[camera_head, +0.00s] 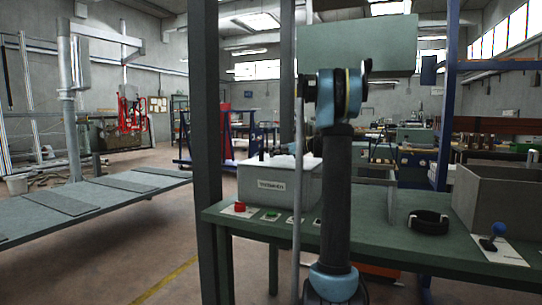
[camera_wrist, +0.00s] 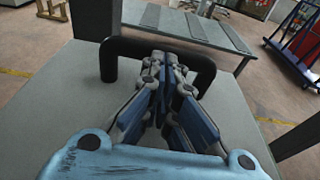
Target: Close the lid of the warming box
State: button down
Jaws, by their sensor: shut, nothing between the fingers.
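The warming box (camera_head: 280,188) is a grey box with a white label on the green bench, left of my arm in the head view. In the wrist view a grey panel (camera_wrist: 75,115) with a black bar handle (camera_wrist: 109,62) fills the lower half. My gripper (camera_wrist: 165,62) is shut and empty, its fingertips at the middle of the handle bar. Whether they touch it I cannot tell.
The green bench (camera_head: 365,237) carries a red button (camera_head: 239,207), a black ring (camera_head: 428,219), an open grey bin (camera_head: 500,195) and a blue-knobbed lever (camera_head: 498,230). A dark post (camera_head: 206,120) stands left of the box. A long grey table (camera_head: 90,205) is at the left.

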jog(key=shift+a, duration=0.25)
jog(key=shift+d, duration=0.1)
